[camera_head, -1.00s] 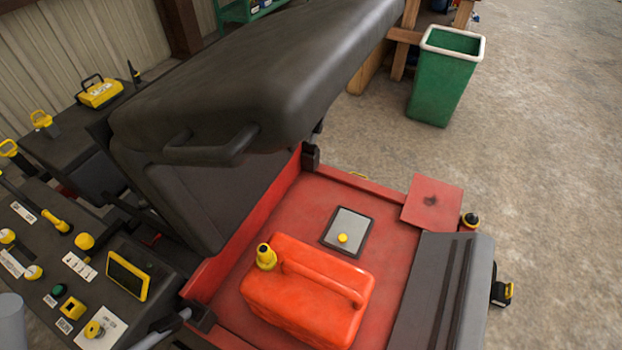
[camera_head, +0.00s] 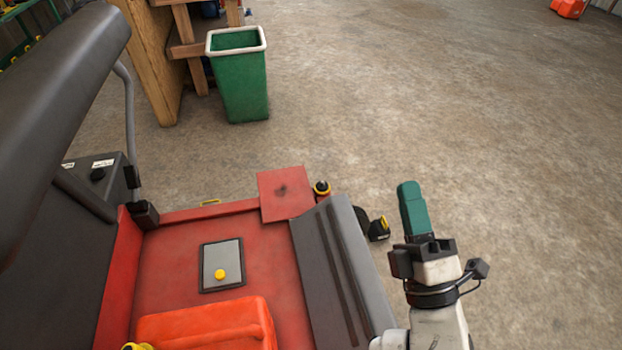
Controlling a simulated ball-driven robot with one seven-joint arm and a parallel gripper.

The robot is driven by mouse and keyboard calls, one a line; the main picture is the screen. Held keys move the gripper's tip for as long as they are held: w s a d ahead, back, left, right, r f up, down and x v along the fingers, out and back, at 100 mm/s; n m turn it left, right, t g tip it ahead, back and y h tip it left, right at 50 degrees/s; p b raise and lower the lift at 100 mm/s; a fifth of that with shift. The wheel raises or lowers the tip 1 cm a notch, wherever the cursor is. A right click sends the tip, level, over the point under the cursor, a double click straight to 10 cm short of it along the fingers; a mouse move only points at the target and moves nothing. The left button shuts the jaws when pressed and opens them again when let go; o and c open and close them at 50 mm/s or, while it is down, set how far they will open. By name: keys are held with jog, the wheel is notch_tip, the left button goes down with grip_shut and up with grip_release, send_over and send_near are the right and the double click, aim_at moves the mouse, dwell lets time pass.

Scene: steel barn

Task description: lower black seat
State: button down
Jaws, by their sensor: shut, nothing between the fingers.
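The black seat (camera_head: 50,85) is tipped up at the left of the view, with its left part cut off by the frame edge. A thin grey rod (camera_head: 128,125) stands by its right side. My gripper (camera_head: 408,188) is at the right, with its green fingers together and nothing between them. It is well apart from the seat, to the right of the machine and over the concrete floor.
The red bay (camera_head: 172,260) under the seat holds an orange fuel can (camera_head: 215,322) and a grey panel with a yellow knob (camera_head: 221,262). A grey ribbed cover (camera_head: 335,265) lies between bay and gripper. A green bin (camera_head: 242,85) stands behind.

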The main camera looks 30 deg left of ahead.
jog(key=s+a+r+n+g+y+b, duration=0.15)
jog(key=s+a+n+g, duration=0.45)
jog(key=n+g, duration=0.6)
jog(key=s+a+r+n+g+y, duration=0.1)
jog(key=s+a+n+g+y, duration=0.15)
jog(key=s+n+g, duration=0.8)
jog(key=s+a+r+n+g+y, duration=0.1)
jog(key=s+a+n+g, duration=0.45)
jog(key=n+g, duration=0.75)
jog(key=p+x, duration=0.5)
jog(key=x, duration=0.8)
jog(key=shift+s+a+r, duration=0.2)
jog(key=shift+s, duration=0.1)
jog(key=shift+r, duration=0.1)
